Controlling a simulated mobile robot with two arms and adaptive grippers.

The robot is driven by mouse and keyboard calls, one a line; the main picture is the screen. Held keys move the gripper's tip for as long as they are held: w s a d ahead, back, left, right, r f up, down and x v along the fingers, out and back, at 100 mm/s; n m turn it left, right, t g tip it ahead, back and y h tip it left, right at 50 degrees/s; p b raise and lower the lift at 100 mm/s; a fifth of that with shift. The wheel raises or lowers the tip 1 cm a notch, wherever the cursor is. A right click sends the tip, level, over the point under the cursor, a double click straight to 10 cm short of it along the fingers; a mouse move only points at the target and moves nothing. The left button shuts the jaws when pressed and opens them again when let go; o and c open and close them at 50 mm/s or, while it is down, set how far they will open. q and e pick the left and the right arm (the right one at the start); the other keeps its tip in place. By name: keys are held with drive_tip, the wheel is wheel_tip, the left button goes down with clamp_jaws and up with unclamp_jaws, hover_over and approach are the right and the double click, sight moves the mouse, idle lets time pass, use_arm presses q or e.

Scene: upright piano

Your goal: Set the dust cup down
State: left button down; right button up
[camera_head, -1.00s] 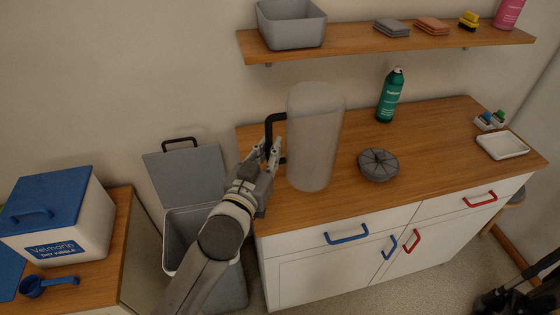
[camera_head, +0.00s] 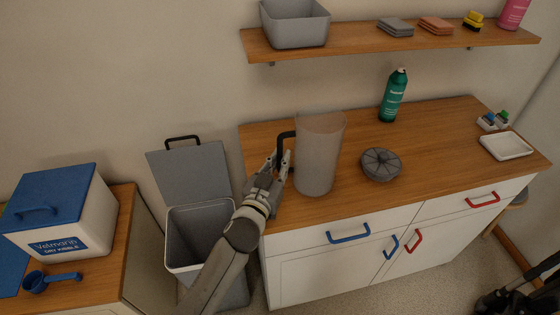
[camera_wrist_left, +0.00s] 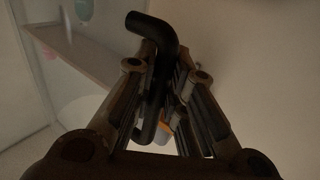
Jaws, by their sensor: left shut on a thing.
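The dust cup (camera_head: 318,155) is a tall translucent grey cylinder with a black handle (camera_head: 284,146) on its left side. It is upright at the left part of the wooden counter (camera_head: 430,150); I cannot tell whether its base touches the wood. My left gripper (camera_head: 281,160) is shut on the handle, left of the cup. In the left wrist view the black handle (camera_wrist_left: 158,75) runs between the two fingers (camera_wrist_left: 155,95). My right gripper is not in view.
A round grey disc-shaped part (camera_head: 381,164) lies right of the cup. A green spray bottle (camera_head: 393,96) stands behind it. A white tray (camera_head: 506,146) lies at the right. An open grey bin (camera_head: 200,235) stands left of the counter. A shelf (camera_head: 390,40) hangs above.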

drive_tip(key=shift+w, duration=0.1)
use_arm(q)
drive_tip(key=shift+f, duration=0.1)
drive_tip(key=c, duration=1.5)
unclamp_jaws()
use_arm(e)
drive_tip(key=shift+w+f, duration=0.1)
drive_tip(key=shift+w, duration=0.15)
use_arm(q)
drive_tip(key=shift+r, duration=0.25)
drive_tip(key=shift+b+v, duration=0.85)
drive_tip(key=shift+v, duration=5.2)
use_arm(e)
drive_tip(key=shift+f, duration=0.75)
use_arm(q)
drive_tip(key=shift+f, duration=0.1)
